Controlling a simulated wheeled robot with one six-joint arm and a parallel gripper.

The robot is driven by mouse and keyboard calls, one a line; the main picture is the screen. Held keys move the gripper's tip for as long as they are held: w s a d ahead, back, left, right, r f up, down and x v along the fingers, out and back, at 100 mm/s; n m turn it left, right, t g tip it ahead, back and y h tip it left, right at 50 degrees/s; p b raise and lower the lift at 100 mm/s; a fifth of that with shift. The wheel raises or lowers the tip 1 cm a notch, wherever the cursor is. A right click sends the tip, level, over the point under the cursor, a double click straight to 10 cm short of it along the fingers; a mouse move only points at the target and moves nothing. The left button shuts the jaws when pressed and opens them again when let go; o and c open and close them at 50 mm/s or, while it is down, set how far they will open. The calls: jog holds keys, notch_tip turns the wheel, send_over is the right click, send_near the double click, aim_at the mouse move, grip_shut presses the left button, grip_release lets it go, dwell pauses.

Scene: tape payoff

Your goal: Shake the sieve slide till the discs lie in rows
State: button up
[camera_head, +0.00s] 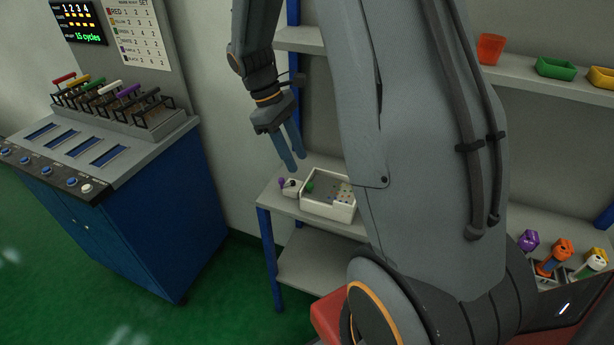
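A white box-like tray (328,208) sits on the grey shelf at the centre, and I take it to be the sieve slide. Small coloured spots, perhaps the discs (345,194), show at its right side, too small to tell whether they form rows. A green piece (310,187) is at its left end. A small white piece with a purple knob (282,183) lies just left of it. My gripper (297,164) hangs above and left of the tray, its two blue fingers pointing down, apart and empty. My arm hides the tray's right surroundings.
A blue cabinet (150,225) with levers (110,95) and buttons stands left. Red (490,48) and green (556,69) bins sit on the upper right shelf. Purple, orange and yellow-topped items (562,252) stand lower right. Green floor lies open between cabinet and shelf.

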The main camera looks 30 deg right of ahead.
aim_at(309, 184)
jog(key=p+x, duration=0.2)
jog(key=x, duration=0.6)
jog(key=shift+w+d, duration=0.1)
jog(key=shift+d, duration=0.05)
grip_shut()
